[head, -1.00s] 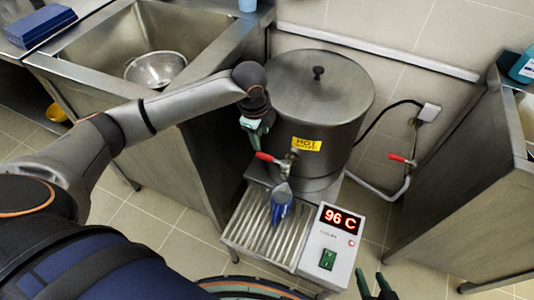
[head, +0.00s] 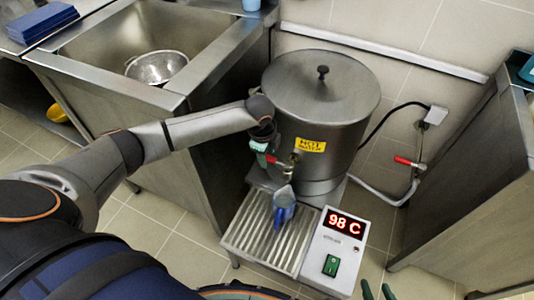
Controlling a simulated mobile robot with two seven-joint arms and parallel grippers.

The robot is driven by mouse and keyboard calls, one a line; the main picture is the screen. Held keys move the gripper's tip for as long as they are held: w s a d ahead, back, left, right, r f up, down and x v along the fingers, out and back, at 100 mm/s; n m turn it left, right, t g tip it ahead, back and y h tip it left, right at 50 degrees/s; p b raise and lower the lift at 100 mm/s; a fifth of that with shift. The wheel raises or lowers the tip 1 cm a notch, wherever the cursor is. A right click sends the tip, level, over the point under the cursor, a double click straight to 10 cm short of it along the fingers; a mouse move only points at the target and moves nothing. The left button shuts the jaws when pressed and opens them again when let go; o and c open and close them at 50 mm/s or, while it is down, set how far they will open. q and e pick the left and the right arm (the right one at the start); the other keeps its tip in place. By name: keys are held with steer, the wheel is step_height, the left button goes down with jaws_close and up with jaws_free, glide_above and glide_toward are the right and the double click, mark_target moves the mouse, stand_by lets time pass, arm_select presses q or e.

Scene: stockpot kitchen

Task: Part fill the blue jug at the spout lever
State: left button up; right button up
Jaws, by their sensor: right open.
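The blue jug (head: 285,211) stands on the ribbed drip tray (head: 250,226), below the spout (head: 288,171) of the steel hot water boiler (head: 320,105). Whether water is running or in the jug is too small to tell. The red spout lever (head: 271,159) points left from the tap. My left gripper (head: 262,153) is at the lever's red end, pointing down and seeming to touch it; its finger gap is hidden. My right gripper (head: 378,290) is open and empty at the bottom edge, partly out of view.
The control box (head: 334,250) right of the tray reads 98 C and has a green switch (head: 331,265). A sink with a metal bowl (head: 157,67) is at the upper left. A second red-handled valve (head: 409,162) is on the wall pipe. A steel counter (head: 470,190) stands at right.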

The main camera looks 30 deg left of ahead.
arm_select(q)
jaws_close()
stand_by(1.2)
